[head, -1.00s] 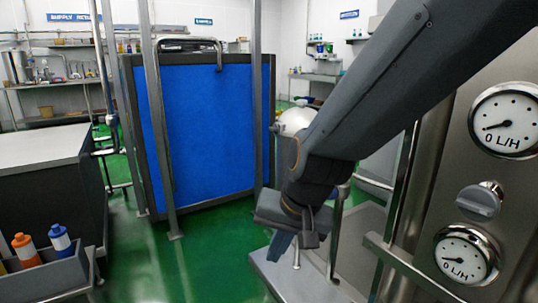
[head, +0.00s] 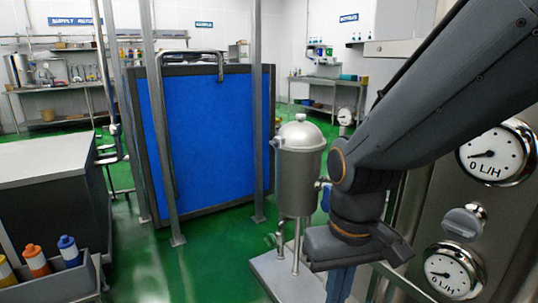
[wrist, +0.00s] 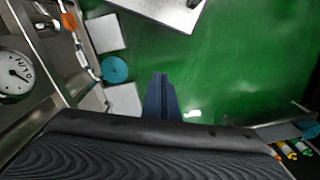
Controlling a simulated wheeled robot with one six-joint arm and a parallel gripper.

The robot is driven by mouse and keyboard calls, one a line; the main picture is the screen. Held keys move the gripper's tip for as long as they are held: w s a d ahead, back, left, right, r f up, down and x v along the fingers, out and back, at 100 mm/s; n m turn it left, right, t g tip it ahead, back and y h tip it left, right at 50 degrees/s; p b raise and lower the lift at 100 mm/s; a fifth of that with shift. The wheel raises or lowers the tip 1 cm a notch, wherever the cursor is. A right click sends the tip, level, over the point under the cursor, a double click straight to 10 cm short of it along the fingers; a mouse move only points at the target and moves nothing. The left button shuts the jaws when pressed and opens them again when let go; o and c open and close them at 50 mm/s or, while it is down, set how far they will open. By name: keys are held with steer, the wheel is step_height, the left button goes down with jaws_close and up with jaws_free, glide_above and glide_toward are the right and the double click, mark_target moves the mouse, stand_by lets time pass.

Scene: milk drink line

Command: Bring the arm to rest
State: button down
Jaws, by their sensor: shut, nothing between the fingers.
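My arm (head: 440,95) reaches from the upper right of the head view, bent down at the wrist. My gripper (head: 340,288) hangs below it, pointing down, its tips cut off by the lower edge. In the wrist view the dark blue fingers (wrist: 161,95) are pressed together with nothing between them, over green floor. A steel tank (head: 298,170) with a domed lid stands just left of my wrist in the head view, on a grey base (head: 268,272).
A steel panel with dials (head: 495,150) and a knob (head: 464,222) is close on the right. A blue panel (head: 212,140) in a metal frame stands behind. A dark cabinet (head: 50,195) and bottles (head: 70,250) are on the left. Green floor (head: 190,270) is clear between.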

steer(key=d+r+m+p, duration=0.2)
steer(key=d+r+p, duration=0.5)
steer(key=p, duration=0.6)
steer(key=shift+s+d+r, duration=0.4)
steer(key=shift+s+r, duration=0.05)
steer(key=shift+r, duration=0.5)
